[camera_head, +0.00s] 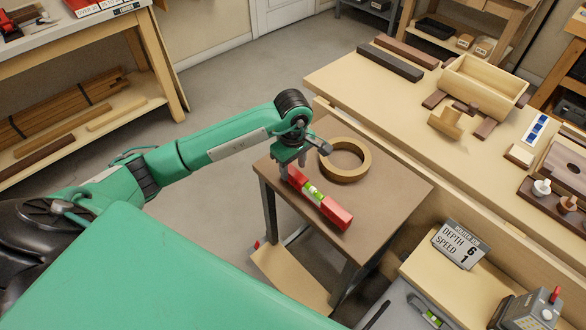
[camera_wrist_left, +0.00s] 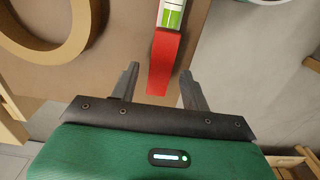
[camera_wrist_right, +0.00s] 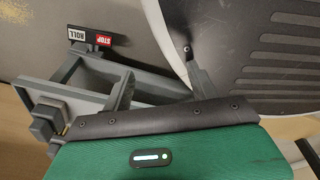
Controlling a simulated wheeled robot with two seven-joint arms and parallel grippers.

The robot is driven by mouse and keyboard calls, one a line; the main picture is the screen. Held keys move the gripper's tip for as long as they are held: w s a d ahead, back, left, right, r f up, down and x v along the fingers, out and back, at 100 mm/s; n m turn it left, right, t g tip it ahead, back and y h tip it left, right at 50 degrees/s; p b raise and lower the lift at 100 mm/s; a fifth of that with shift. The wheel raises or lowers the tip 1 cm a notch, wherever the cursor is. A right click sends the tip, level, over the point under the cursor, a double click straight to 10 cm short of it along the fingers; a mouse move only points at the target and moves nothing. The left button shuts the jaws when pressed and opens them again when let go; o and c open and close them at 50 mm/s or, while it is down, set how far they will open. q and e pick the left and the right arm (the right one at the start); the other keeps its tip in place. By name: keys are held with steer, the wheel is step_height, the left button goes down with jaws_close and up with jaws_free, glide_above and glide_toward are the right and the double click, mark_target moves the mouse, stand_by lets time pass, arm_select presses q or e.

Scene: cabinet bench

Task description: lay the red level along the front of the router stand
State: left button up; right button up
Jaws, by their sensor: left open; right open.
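The red level (camera_head: 337,214), with a yellow-green vial in its middle, lies on a small brown table (camera_head: 395,190). My left gripper (camera_head: 291,166) is at the level's far left end. In the left wrist view the red end (camera_wrist_left: 162,65) lies between the two open fingers (camera_wrist_left: 160,78), with a gap on each side. My right gripper (camera_wrist_right: 157,72) is open with nothing clearly held. A grey sign (camera_head: 461,245) reading "DEPTH 6, SPEED 1" stands on a wooden surface at the lower right; I cannot tell for sure which part is the router stand.
A tan ring (camera_head: 345,160) lies on the small table beside the level. A long workbench (camera_head: 400,110) with a wooden box (camera_head: 484,85) and blocks runs behind it. A grey piece with a green vial (camera_head: 428,313) and a grey device (camera_head: 528,311) are at the lower right.

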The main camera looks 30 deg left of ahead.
arm_select(q)
step_height(320, 180, up, 10)
steer(key=b, duration=0.1)
steer(key=shift+r, duration=0.25)
arm_select(e)
steer(key=shift+w+a+r, duration=0.1)
steer(key=shift+w+a, duration=0.1)
steer(key=shift+w, duration=0.35)
steer(key=shift+w+a+r, duration=0.1)
steer(key=shift+w+a, duration=0.1)
steer(key=shift+w, duration=0.3)
steer(key=shift+w, duration=0.15)
